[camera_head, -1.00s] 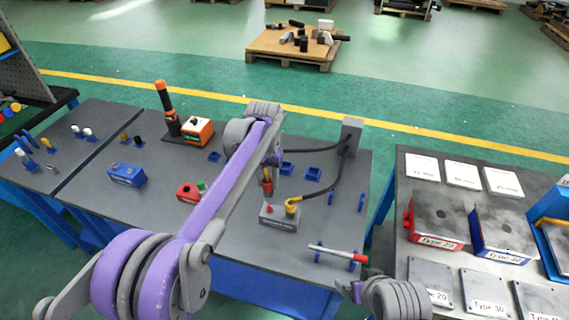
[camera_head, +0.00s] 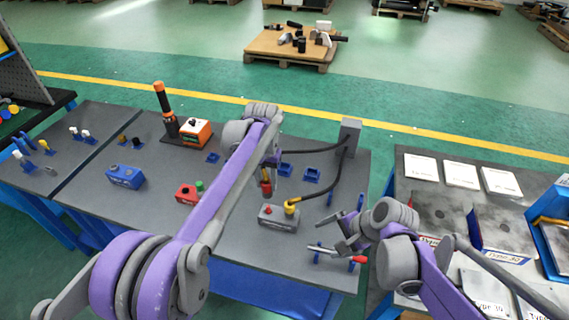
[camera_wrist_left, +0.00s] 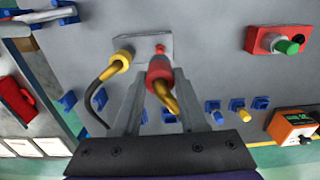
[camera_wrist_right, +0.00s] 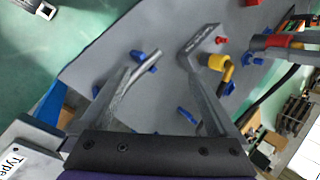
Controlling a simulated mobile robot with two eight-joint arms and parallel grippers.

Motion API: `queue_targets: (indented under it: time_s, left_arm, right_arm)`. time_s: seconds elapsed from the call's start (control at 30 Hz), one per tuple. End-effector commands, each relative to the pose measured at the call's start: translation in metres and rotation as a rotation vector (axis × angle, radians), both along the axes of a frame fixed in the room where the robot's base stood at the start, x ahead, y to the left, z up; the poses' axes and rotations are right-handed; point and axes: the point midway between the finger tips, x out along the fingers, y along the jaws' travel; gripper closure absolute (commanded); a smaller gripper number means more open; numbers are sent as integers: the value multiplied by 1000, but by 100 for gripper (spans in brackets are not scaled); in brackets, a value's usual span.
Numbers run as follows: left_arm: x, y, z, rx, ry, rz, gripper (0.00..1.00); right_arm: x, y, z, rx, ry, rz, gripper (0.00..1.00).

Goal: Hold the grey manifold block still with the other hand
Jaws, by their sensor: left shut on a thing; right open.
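The grey manifold block (camera_head: 279,218) stands on the grey bench, with a red port on its left and a yellow elbow (camera_head: 291,208) with a black hose on its right. My left gripper (camera_head: 267,178) is shut on a red connector with a yellow elbow (camera_wrist_left: 160,76), above the block's red port; whether they touch cannot be told. The block also shows in the left wrist view (camera_wrist_left: 143,46). My right gripper (camera_head: 337,232) is open and empty, right of the block and apart from it. In the right wrist view the block (camera_wrist_right: 204,42) is partly hidden by a finger.
A silver rod with a red end (camera_head: 360,259) lies on blue holders below my right gripper. A grey post (camera_head: 350,134) holds the hoses at the back right. A red button box (camera_head: 187,193) and a blue box (camera_head: 126,177) stand left. A second table is at right.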

Motion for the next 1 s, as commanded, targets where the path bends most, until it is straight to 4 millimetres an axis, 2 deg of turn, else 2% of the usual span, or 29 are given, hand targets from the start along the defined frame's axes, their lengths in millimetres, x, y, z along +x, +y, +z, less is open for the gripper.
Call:
queue_targets:
  time_s: [0.03, 0.3, 0.5, 0.77, 1.0]
  left_arm:
    - [0, 0, 0, 0, 0, 0, 100]
    - [0, 0, 0, 0, 0, 0, 100]
    - [0, 0, 0, 0, 0, 0, 100]
    - [0, 0, 0, 0, 0, 0, 100]
    - [0, 0, 0, 0, 0, 0, 100]
  right_arm:
    - [14, 1, -5, 58, 36, -57, 5]
    - [68, 5, -32, 384, 265, -338, 5]
    - [96, 4, -54, 579, 426, -486, 5]
    - [110, 1, -68, 696, 538, -567, 5]
    - [115, 16, -79, 705, 548, -571, 5]
